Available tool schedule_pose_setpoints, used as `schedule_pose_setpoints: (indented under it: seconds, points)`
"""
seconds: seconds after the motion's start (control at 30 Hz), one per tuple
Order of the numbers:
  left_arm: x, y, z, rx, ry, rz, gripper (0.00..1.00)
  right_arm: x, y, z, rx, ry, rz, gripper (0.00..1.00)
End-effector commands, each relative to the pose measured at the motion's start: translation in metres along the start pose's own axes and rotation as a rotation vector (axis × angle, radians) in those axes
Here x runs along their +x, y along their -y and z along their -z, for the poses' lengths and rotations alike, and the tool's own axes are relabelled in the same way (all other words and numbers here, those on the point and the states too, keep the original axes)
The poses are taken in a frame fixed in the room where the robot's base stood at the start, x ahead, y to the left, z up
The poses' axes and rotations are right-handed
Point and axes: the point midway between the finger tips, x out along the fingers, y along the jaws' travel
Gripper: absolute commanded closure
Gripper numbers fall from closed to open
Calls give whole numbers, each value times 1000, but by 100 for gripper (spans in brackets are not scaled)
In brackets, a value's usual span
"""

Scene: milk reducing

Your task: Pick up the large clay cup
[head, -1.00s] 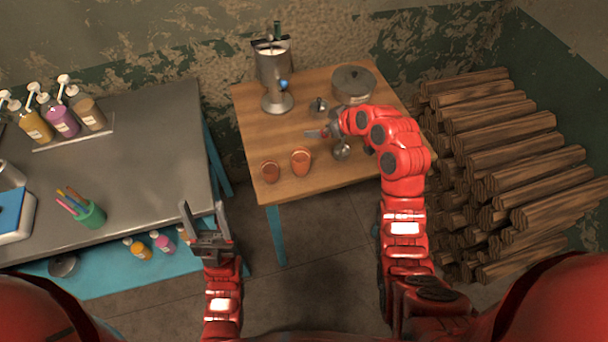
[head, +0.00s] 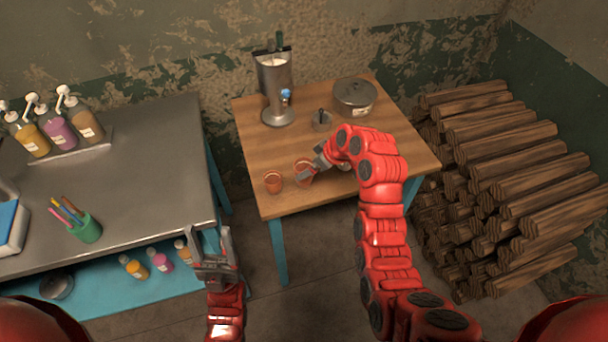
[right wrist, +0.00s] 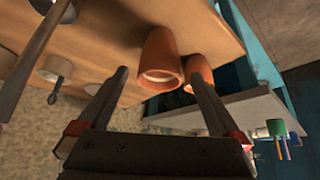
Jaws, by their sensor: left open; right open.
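The large clay cup (head: 302,164) stands on the wooden table, partly hidden by my right gripper (head: 311,171). In the right wrist view the large cup (right wrist: 160,55) appears ahead, between the two open fingers (right wrist: 158,82); I cannot tell whether they touch it. A smaller clay cup (head: 273,183) stands to its left near the table's front edge. In the right wrist view this smaller cup (right wrist: 199,69) shows close beside the large one, behind the right-hand finger. My left gripper (head: 211,234) is open and empty, in front of the grey counter's right end.
The wooden table (head: 256,140) also holds a metal dispenser (head: 276,90), a lidded pot (head: 355,97) and a small metal item (head: 322,121). A grey counter (head: 150,150) with bottles and a green pen cup (head: 87,229) stands left. Stacked logs (head: 510,180) lie right.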

Motion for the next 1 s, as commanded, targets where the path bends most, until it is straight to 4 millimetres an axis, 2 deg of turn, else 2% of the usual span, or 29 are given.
schedule_pose_setpoints:
  seconds: [0.27,0.43,0.63,0.97,1.0]
  points:
    - [12,1,2,0,0,0,40,15,0,0,1,1,1,0]
    - [27,1,5,0,0,0,40,36,1,-4,1,5,5,0]
    - [31,2,5,0,0,0,40,56,0,-5,1,2,3,0]
    - [32,2,5,0,0,0,40,62,0,-6,1,1,0,0]
    - [32,2,5,0,0,0,40,62,0,-6,1,1,0,5]
